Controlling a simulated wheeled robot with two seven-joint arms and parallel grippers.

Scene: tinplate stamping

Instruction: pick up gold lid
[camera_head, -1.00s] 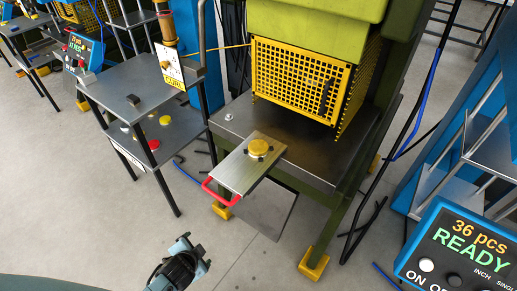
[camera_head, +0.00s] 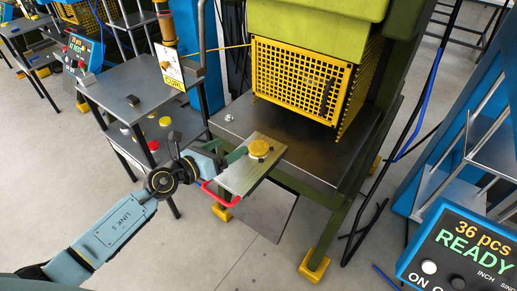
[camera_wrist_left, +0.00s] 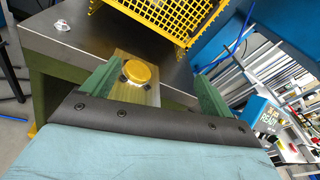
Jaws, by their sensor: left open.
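The gold lid (camera_head: 259,148) is a small round disc lying on the metal slide plate (camera_head: 236,180) with the red handle, at the front of the press. It also shows in the left wrist view (camera_wrist_left: 137,72), between and beyond the green fingers. My left gripper (camera_head: 238,153) reaches in from the left, just left of the lid. Its fingers (camera_wrist_left: 152,85) are spread apart with nothing between their pads. Dark pegs sit around the lid's edge. My right gripper is in neither current view.
The yellow mesh guard (camera_head: 300,82) stands behind the lid on the press table (camera_head: 330,160). A grey side table (camera_head: 150,85) with buttons below stands left. A control panel (camera_head: 465,250) reading "36 pcs READY" is at lower right.

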